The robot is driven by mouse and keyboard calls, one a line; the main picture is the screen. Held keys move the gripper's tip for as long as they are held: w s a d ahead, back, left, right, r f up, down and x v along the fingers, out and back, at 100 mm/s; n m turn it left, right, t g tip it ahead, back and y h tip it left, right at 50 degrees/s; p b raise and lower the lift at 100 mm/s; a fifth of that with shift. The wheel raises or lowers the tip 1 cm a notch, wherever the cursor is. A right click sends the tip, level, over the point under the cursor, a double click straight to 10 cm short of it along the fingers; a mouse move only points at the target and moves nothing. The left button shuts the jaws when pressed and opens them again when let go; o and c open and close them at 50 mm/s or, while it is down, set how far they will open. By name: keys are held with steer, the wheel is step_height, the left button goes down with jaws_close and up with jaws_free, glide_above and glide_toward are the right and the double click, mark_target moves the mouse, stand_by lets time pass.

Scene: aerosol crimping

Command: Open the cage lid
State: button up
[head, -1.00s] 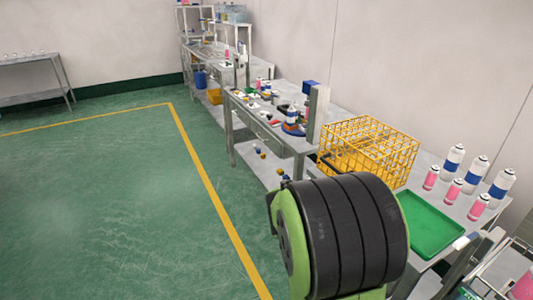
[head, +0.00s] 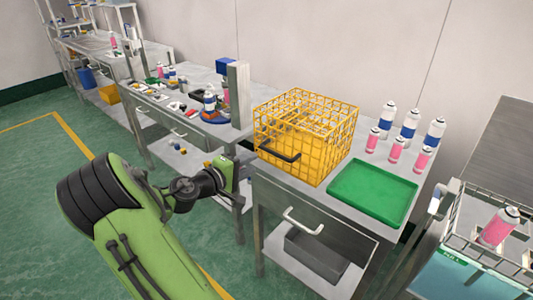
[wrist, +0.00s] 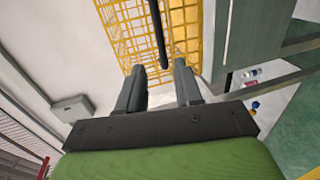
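The yellow wire cage (head: 335,150) stands on the steel table. Its top looks flat and closed. A black bar handle (head: 278,152) is on its near left side, and also shows in the wrist view (wrist: 157,30). My gripper (head: 247,160) is just left of the cage, near the handle. In the wrist view my gripper (wrist: 160,66) has its two fingers spread with a gap between them. The handle lies ahead of the gap, lined up with it, and appears clear of both fingers. The wire side of the cage (wrist: 125,30) lies behind the handle.
A green tray (head: 372,193) lies right of the cage. Several pink and white-blue cans (head: 410,123) stand behind it. A grey upright post (head: 238,95) on the neighbouring bench is close behind my gripper. A drawer handle (head: 302,222) juts from the table front. A wire-topped station (head: 485,245) is at right.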

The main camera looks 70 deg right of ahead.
mark_target(271, 153)
steer(key=b+x, duration=0.1)
steer(key=x, duration=1)
steer(key=shift+s+d+f, duration=0.1)
steer(key=shift+d+f, duration=0.05)
steer(key=shift+d, duration=0.15)
steer(key=shift+c, duration=0.3)
jaws_close()
